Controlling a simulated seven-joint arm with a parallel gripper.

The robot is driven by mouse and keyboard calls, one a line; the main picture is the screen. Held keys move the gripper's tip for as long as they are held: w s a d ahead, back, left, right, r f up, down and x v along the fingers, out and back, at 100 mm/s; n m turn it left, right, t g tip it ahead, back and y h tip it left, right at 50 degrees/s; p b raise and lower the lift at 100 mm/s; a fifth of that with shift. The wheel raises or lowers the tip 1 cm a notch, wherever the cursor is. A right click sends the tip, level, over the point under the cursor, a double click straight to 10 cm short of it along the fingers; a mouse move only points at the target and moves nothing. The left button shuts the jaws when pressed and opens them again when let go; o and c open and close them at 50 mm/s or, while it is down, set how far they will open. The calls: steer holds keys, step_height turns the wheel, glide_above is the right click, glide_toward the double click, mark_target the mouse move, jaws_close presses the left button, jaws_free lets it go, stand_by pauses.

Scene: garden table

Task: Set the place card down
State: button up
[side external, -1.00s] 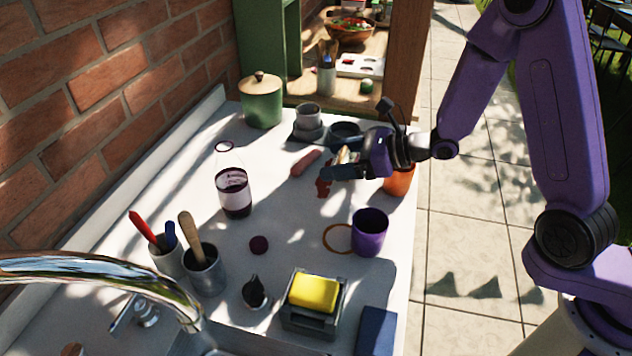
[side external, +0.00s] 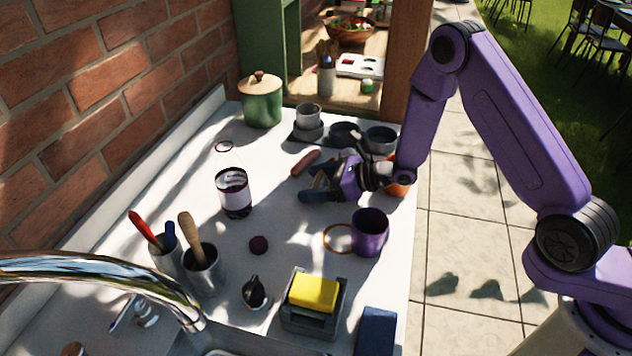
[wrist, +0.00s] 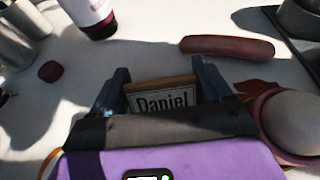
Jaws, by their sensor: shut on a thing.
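The place card (wrist: 163,99) reads "Daniel" and has a wooden upper edge. It sits between the two fingers of my gripper (wrist: 159,76) in the wrist view, and its lower part is hidden by the gripper body. In the side view my gripper (side external: 310,188) is low over the white counter, shut on the card, which is mostly hidden there. I cannot tell whether the card touches the counter.
A sausage (side external: 304,163) lies just behind my gripper. A bottle (side external: 233,190) stands left of it, a purple cup (side external: 369,232) in front, right. An orange pot (side external: 398,189) is close on the right. A dark red disc (side external: 258,245) lies front left. Clear counter lies between bottle and gripper.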

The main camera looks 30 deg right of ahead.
mark_target(320, 180)
steer(key=shift+f, duration=0.1)
steer(key=o, duration=0.8)
steer(key=shift+o, duration=0.2)
steer(key=v, duration=0.3)
steer(key=shift+d+r, duration=0.1)
steer(key=shift+r, duration=0.3)
step_height(320, 180, up, 5)
steer(key=shift+r, duration=0.7)
